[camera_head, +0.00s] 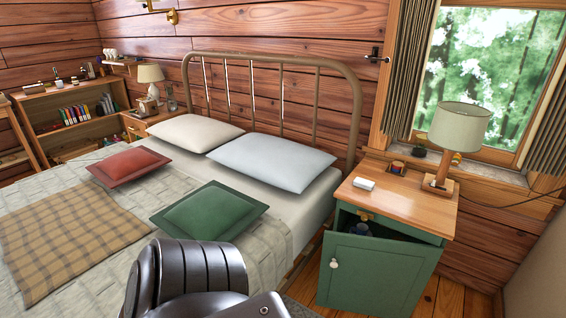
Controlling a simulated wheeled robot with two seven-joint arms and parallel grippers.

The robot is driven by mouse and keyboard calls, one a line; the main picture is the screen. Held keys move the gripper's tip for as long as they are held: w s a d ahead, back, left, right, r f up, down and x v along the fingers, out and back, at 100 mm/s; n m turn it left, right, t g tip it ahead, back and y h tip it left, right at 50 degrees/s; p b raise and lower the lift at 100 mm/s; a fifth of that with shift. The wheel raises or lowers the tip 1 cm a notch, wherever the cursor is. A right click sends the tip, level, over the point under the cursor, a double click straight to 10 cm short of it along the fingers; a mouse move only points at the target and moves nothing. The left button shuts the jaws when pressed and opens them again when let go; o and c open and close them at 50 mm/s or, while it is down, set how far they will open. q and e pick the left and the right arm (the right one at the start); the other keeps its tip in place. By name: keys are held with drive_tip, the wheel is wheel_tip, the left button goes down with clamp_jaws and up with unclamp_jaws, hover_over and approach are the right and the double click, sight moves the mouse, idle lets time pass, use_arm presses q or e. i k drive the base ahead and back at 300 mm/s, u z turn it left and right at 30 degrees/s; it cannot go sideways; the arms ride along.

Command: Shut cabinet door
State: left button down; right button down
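The green bedside cabinet (442,240) stands to the right of the bed, with a light wooden top. Its green door (368,275) stands ajar, swung out from the front, with a white round knob (334,264) near its upper left corner. A dark gap shows above the door's top edge, and a small bluish item (361,229) is partly visible inside. A dark arm link of mine fills the bottom centre, left of the door. Neither gripper is in view.
The bed (290,200) with pillows and a green cushion (208,212) lies left of the cabinet. Wooden floor (449,298) shows right of the door.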

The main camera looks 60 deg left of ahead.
sight(379, 278)
drive_tip(key=u, duration=0.1)
drive_tip(key=i, duration=0.85)
drive_tip(key=u, duration=0.85)
